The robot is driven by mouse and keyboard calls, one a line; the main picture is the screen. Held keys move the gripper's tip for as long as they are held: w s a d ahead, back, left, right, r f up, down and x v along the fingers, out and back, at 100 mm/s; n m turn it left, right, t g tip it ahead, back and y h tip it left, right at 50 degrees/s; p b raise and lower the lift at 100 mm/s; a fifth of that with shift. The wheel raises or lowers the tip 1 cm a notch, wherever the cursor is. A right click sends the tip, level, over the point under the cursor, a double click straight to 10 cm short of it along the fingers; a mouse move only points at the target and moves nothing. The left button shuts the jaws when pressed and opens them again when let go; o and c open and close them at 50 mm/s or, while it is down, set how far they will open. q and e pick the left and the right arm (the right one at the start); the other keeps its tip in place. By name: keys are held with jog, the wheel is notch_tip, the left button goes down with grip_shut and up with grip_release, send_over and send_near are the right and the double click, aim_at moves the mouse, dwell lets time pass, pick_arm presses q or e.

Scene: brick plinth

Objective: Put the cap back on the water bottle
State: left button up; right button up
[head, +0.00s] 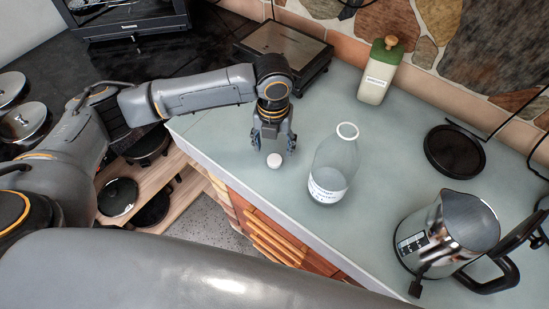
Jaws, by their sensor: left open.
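The water bottle (333,166) stands upright on the pale counter in the head view, clear with a white label low on its side and a white ring at its open mouth. A small round white cap (274,160) lies on the counter to its left, near the front edge. My left gripper (272,148) points down just above the cap, with its fingers apart. I cannot tell whether the fingers touch the cap. My right gripper is not in view.
A steel kettle (440,240) stands at the right, with a round black base (455,151) behind it. A green-capped bottle (379,72) and a flat scale-like appliance (284,52) stand at the back. The counter (225,130) around the bottle is clear.

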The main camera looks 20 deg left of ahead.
aim_at(274, 160)
pick_arm(q)
notch_tip(274, 160, down, 4)
jog(key=shift+s+d+r+p, duration=0.1)
jog(key=shift+d+p, duration=0.05)
jog(key=shift+p, duration=0.6)
jog(key=shift+f, duration=0.6)
jog(key=shift+c, duration=0.4)
jog(key=c, duration=0.7)
